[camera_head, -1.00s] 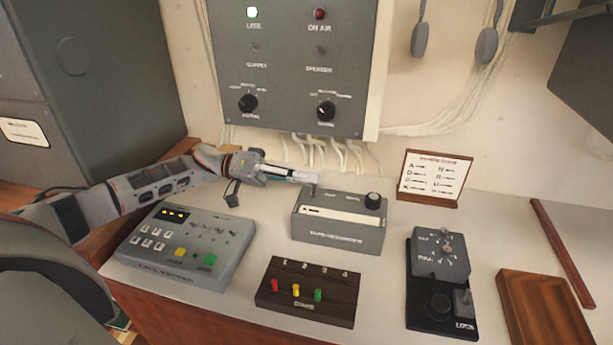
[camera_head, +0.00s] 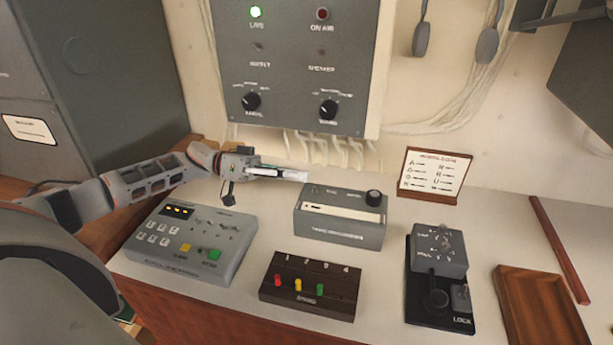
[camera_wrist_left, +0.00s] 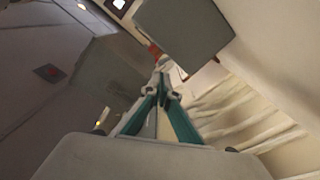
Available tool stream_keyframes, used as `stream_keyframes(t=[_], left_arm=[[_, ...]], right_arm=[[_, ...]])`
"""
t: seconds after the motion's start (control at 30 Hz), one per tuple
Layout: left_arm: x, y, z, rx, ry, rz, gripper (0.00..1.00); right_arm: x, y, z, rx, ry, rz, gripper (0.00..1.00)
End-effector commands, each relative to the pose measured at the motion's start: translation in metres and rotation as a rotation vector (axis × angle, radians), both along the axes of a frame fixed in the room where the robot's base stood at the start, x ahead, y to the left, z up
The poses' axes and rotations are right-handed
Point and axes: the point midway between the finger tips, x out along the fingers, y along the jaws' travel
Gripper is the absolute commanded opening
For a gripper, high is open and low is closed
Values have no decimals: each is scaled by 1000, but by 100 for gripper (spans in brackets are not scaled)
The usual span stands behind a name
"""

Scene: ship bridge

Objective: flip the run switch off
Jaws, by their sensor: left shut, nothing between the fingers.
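The grey tape recorder (camera_head: 340,231) stands on the counter below the wall panel. A small lever (camera_head: 315,190), which seems to be the run switch, is at the left of its top, beside a black knob (camera_head: 373,198). The label there is too small to read, and I cannot tell which way the lever is set. My left gripper (camera_head: 304,176) is shut and empty, its tips just behind and left of the lever, seemingly apart from it. In the left wrist view its teal fingers (camera_wrist_left: 162,80) meet at the tips. My right gripper is not in view.
A keypad console (camera_head: 190,245) lies below my left arm. A dark board with coloured levers (camera_head: 310,285), a black-based lock unit (camera_head: 438,275) and a brown tray (camera_head: 540,310) stand along the front and right. A code card (camera_head: 435,175) leans at the back. Cables hang behind the recorder.

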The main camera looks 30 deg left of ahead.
Motion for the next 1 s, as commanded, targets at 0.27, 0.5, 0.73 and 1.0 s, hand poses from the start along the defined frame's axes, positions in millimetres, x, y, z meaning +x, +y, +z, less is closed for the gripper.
stream_keyframes(t=[0.27,0.5,0.73,1.0], left_arm=[[-14,57,-1,3,1,3,0],[-22,86,0,2,-1,1,0],[-24,93,0,1,-3,0,0],[-24,92,0,1,-3,0,0]], right_arm=[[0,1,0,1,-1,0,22],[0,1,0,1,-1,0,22],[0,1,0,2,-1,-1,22],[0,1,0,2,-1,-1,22]])
